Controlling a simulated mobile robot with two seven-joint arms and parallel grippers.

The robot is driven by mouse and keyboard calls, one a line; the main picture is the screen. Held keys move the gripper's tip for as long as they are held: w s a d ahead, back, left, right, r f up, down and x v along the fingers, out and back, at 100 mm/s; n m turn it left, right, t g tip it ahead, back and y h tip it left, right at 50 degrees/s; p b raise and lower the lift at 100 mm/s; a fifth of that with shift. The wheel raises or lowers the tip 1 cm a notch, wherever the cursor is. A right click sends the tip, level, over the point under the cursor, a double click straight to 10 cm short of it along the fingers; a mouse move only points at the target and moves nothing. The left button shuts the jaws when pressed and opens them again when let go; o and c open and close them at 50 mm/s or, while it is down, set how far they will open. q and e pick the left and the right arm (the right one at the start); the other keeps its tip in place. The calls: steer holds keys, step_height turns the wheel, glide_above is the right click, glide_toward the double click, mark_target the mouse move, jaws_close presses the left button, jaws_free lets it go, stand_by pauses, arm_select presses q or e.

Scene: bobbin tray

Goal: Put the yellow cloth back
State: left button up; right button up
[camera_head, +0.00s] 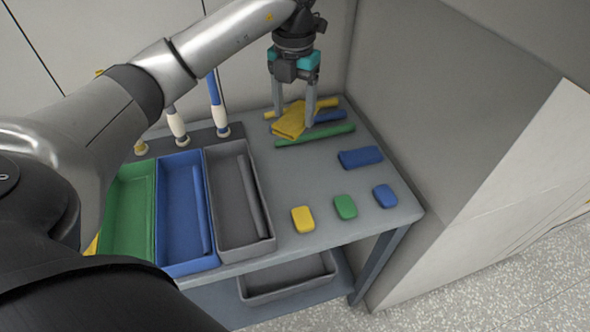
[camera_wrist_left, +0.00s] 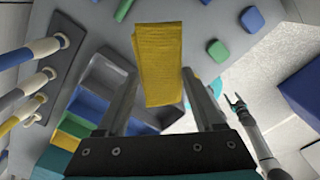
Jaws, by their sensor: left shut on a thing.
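The yellow cloth (camera_head: 289,122) is a folded, flat-looking piece at the back of the grey table. My left gripper (camera_head: 293,118) reaches down over it and is shut on it. In the left wrist view the yellow cloth (camera_wrist_left: 158,62) stands out between the two fingers. Whether it touches the rolls below is hard to tell. A yellow roll (camera_head: 328,102) lies behind it, with a blue roll (camera_head: 331,116) and a green roll (camera_head: 318,135) beside it. My right gripper (camera_wrist_left: 235,100) shows small in the left wrist view, empty, its fingers apart.
Green (camera_head: 127,205), blue (camera_head: 181,215) and grey (camera_head: 235,195) bins stand on the table's left side. Brushes in a dark rack (camera_head: 205,138) stand behind them. A folded blue cloth (camera_head: 360,157) and yellow, green and blue blocks (camera_head: 303,219) lie at right. A wall borders the right side.

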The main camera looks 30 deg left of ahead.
arm_select(q)
steer(key=b, duration=0.2)
glide_above(294, 176)
step_height(294, 176, down, 12)
steer(key=shift+f, duration=0.5)
step_height(294, 176, down, 4)
steer(key=shift+r+b, duration=0.2)
steer(key=shift+b, duration=0.3)
steer(key=shift+f, duration=0.2)
steer(key=shift+r, duration=0.1)
steer(key=o, duration=1.2)
arm_select(e)
steer(key=shift+t, duration=0.3)
steer(key=w+d+f, duration=0.1)
steer(key=w+f, duration=0.1)
steer(key=f, duration=0.1)
steer(key=shift+w+d, duration=0.15)
steer(key=shift+d, duration=0.2)
